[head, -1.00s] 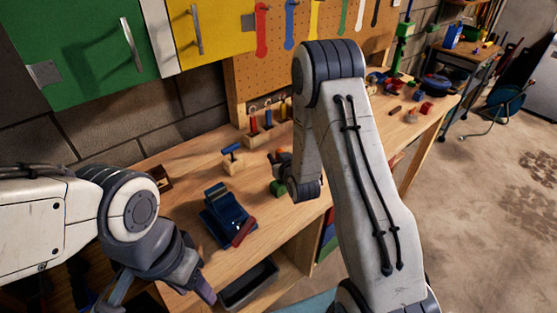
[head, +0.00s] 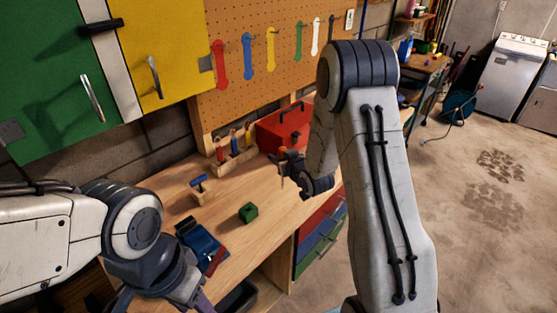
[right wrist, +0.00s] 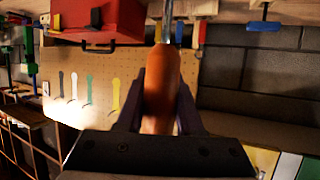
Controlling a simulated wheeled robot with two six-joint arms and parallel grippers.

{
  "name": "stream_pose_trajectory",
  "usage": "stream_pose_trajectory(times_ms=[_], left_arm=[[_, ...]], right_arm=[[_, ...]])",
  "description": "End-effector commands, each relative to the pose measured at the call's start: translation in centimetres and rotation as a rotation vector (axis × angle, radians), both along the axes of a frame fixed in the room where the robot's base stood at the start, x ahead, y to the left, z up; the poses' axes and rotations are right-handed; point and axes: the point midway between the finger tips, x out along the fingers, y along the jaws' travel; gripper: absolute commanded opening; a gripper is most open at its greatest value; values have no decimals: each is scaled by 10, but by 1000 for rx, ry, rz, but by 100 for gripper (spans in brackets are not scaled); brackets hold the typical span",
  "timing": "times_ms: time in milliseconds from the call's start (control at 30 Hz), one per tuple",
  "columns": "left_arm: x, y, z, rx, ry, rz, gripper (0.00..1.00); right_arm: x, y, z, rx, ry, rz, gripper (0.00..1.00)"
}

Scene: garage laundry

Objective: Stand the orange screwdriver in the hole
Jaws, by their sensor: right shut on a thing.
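The orange screwdriver (head: 283,151) is in my right gripper (head: 285,170), held above the workbench in front of the red toolbox. In the right wrist view the fingers of the right gripper (right wrist: 158,105) are shut around the orange handle (right wrist: 162,85), with the metal shaft pointing away from the palm. A wooden tool rack (head: 236,162) holds several upright tools with coloured handles, left of the gripper and apart from it. I cannot make out an empty hole in it. My left gripper (head: 202,302) is low at the bottom edge, partly cut off; its opening is unclear.
A green block (head: 248,212), a blue-handled tool in a small wooden block (head: 201,190) and a blue vise-like object (head: 203,243) stand on the workbench (head: 225,210). The red toolbox (head: 284,127) is close behind the right gripper. Bare bench lies between rack and green block.

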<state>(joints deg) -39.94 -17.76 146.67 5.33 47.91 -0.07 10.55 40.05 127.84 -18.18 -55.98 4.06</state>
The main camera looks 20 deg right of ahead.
Motion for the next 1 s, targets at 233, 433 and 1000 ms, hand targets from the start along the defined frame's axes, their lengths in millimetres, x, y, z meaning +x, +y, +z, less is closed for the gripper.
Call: stream_pose_trajectory(times_ms=[233,433,1000], left_arm=[[0,0,11,0,0,0,50],[0,0,18,0,0,0,50],[0,0,29,0,0,0,50]], right_arm=[[0,0,17,-1,0,0,0],[0,-1,29,-1,-1,-2,0],[-1,-2,48,1,1,-4,0]])
